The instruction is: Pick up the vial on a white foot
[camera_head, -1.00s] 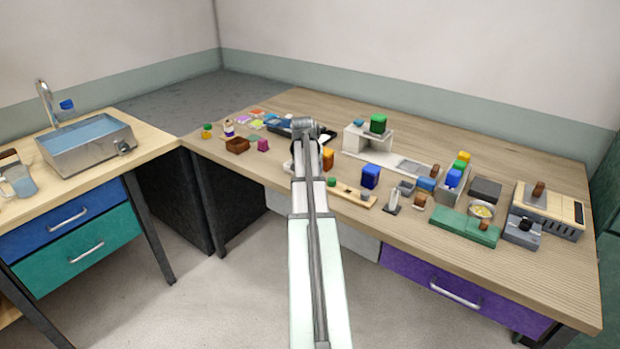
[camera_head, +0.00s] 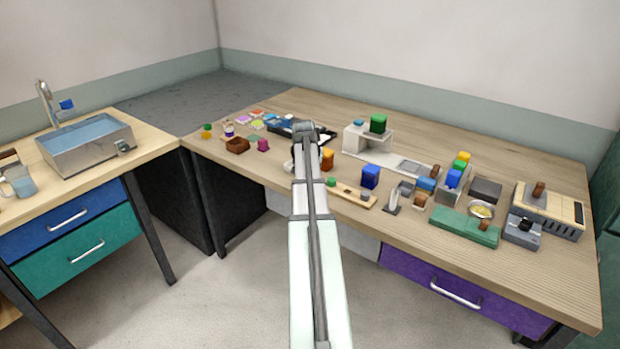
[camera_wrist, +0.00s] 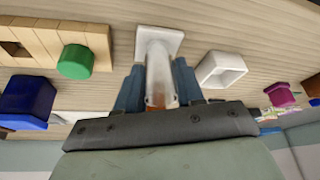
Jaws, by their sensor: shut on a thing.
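The vial (camera_wrist: 159,72) is a clear tube with some orange in it, on a square white foot (camera_wrist: 172,38). It shows in the wrist view at the top middle. My gripper (camera_wrist: 158,88) has its two blue fingers on either side of the tube and is shut on the vial. The foot lies beyond the fingertips, close to the wooden table top; I cannot tell whether it touches. In the head view my own arm hides the vial and the fingers.
A small white open square holder (camera_wrist: 221,69) stands close beside the vial. A wooden rack (camera_wrist: 98,42) with a green piece (camera_wrist: 75,62) and a blue block (camera_wrist: 25,102) are on the other side. A magenta block (camera_wrist: 280,95) is farther off. The table's front edge is close.

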